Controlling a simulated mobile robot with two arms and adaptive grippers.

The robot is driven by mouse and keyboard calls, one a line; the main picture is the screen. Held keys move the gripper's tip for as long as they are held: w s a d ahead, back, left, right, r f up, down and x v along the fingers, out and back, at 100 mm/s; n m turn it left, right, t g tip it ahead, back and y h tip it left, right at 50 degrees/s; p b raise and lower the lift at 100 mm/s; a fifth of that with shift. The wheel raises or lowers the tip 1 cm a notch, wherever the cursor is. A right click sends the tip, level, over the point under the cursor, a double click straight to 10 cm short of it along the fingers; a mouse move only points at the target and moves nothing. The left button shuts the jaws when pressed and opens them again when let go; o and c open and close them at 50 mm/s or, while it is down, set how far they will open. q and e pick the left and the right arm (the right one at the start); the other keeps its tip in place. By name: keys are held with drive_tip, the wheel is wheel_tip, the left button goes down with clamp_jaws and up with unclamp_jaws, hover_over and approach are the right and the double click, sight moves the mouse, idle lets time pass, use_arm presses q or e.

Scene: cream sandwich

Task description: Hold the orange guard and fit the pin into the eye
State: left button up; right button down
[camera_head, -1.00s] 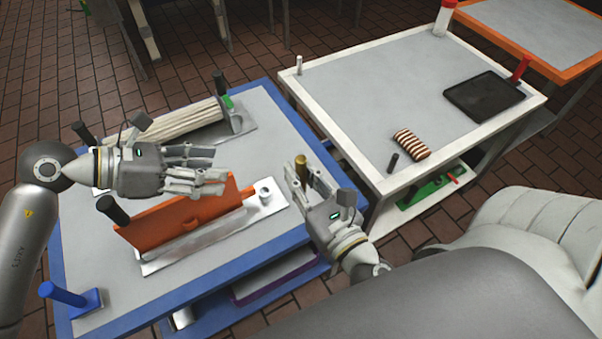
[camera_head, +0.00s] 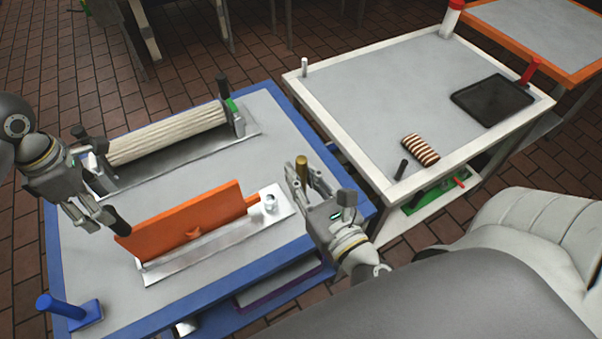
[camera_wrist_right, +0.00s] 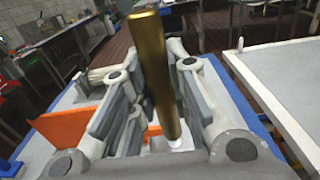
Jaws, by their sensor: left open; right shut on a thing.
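The orange guard (camera_head: 180,222) stands raised on a metal base plate (camera_head: 215,243), with a black handle (camera_head: 118,222) at its left end. My left gripper (camera_head: 100,215) is open beside that handle; whether it touches it is hard to tell. My right gripper (camera_head: 299,183) is shut on the brass pin (camera_head: 302,166), held upright. The pin also shows in the right wrist view (camera_wrist_right: 153,60) between the fingers. The silver eye (camera_head: 269,202) sits at the plate's right end, left of my right gripper. The pin's lower end is partly hidden by the fingers in the head view.
A ribbed roller (camera_head: 165,138) on its own plate lies behind the guard. A blue post (camera_head: 62,306) stands at the front left. A white-framed table (camera_head: 380,95) to the right carries a striped roll (camera_head: 421,150) and a dark tray (camera_head: 492,98).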

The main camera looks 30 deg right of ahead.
sight(118, 226)
use_arm(q)
wheel_tip(118, 226, down, 9)
drive_tip(key=b, duration=0.4)
drive_tip(key=shift+f, duration=0.2)
use_arm(e)
wheel_tip(118, 226, down, 4)
drive_tip(key=shift+f, duration=0.15)
use_arm(q)
clamp_jaws()
idle(0.3)
unclamp_jaws()
drive_tip(key=shift+c, duration=0.4)
clamp_jaws()
idle(0.4)
idle(1.0)
